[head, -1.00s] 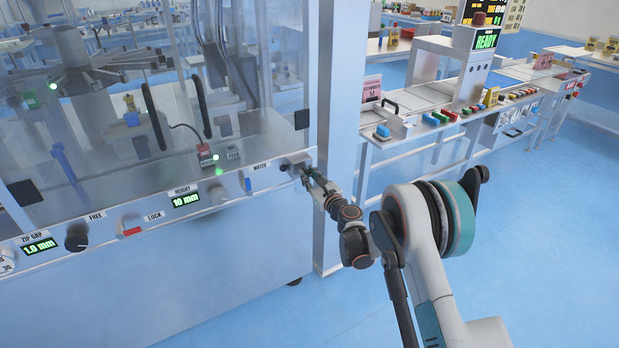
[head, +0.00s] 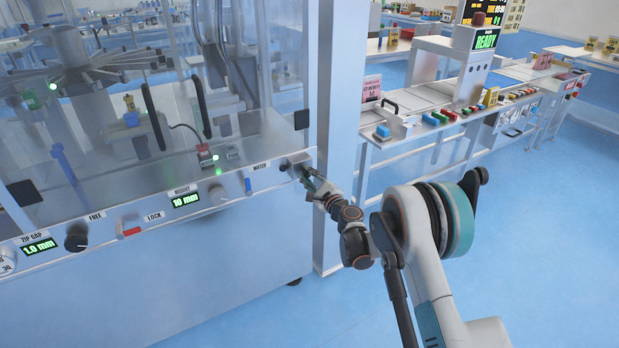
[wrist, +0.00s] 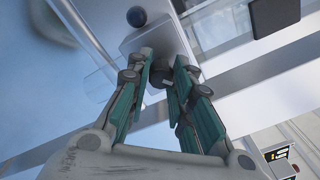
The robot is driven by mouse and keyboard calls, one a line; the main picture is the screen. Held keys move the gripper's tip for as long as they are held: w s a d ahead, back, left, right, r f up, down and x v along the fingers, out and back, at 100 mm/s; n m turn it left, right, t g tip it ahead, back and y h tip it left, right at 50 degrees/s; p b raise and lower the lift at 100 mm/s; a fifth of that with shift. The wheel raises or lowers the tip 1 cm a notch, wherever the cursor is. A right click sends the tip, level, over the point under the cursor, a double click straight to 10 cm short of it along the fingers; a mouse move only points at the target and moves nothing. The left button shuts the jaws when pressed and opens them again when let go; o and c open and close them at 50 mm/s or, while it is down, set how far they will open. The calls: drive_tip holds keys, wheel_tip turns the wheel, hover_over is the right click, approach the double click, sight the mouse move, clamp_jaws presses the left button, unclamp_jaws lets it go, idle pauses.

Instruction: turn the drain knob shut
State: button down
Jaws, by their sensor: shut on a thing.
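The drain knob (wrist: 157,80) is a small dark piece on the underside of a pale metal block (wrist: 152,38), mostly hidden between my fingers. In the head view the block (head: 297,162) sits at the right end of the machine's front panel, just right of the WATER label. My gripper (wrist: 163,72), with green-padded fingers, is shut on the knob, one finger on each side. In the head view my gripper (head: 309,181) reaches the block from the lower right and hides the knob. No marking of the knob's angle can be read.
A metal upright (head: 338,130) stands close to the right of my gripper. Open blue floor (head: 560,220) lies to the right.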

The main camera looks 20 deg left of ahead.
drive_tip(key=n, duration=0.5)
drive_tip(key=shift+n, duration=0.3)
drive_tip(key=shift+n+g, duration=0.3)
drive_tip(key=shift+n, duration=1.9)
drive_tip(key=c, duration=1.4)
unclamp_jaws()
drive_tip(key=v, duration=1.2)
drive_tip(key=shift+f, duration=0.15)
